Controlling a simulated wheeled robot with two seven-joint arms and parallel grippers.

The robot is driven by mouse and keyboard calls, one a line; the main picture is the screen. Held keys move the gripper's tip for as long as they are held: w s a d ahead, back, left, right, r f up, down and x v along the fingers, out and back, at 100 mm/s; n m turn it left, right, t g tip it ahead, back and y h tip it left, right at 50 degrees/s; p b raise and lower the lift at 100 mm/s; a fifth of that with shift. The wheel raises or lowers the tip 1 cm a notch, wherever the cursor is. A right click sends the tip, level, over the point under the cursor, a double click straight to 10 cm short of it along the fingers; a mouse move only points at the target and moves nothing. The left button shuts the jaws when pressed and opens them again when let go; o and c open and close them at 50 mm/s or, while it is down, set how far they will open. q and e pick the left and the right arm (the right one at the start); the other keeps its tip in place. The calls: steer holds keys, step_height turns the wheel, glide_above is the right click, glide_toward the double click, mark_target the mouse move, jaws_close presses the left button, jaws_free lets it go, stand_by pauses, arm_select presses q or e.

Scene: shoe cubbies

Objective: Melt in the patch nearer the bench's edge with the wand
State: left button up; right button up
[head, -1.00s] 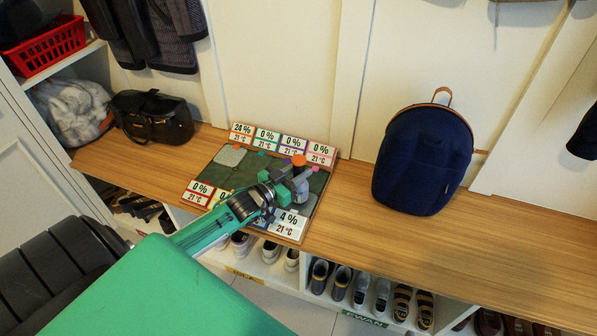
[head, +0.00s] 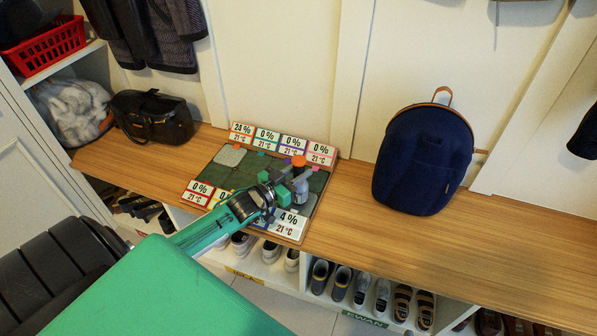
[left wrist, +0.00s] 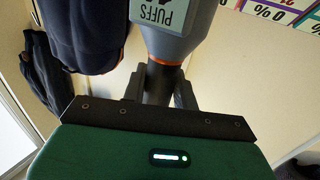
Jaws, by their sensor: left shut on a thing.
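My left gripper (head: 280,188) is shut on the wand (head: 300,188), a grey tool with an orange top. It holds the wand over the right part of a dark green board (head: 247,176) on the bench. In the left wrist view the wand's grey body (left wrist: 172,38) carries a "PUFFS" label and sits between the fingers. A pale grey patch (head: 230,156) lies at the board's back left. Another pale patch (head: 309,204) shows at the front right, nearer the bench's edge, partly hidden by the wand. The front right card (head: 288,223) reads 4 % and 21 °C.
The back left card (head: 241,132) reads 24 %; the other back cards read 0 %. A navy backpack (head: 425,160) stands right of the board on the wooden bench (head: 400,245). A black bag (head: 152,118) stands left. Shoe cubbies are below.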

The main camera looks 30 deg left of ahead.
mark_target(299, 158)
arm_select(q)
steer(key=shift+f, duration=0.4)
arm_select(e)
steer(key=shift+f, duration=0.15)
stand_by(0.4)
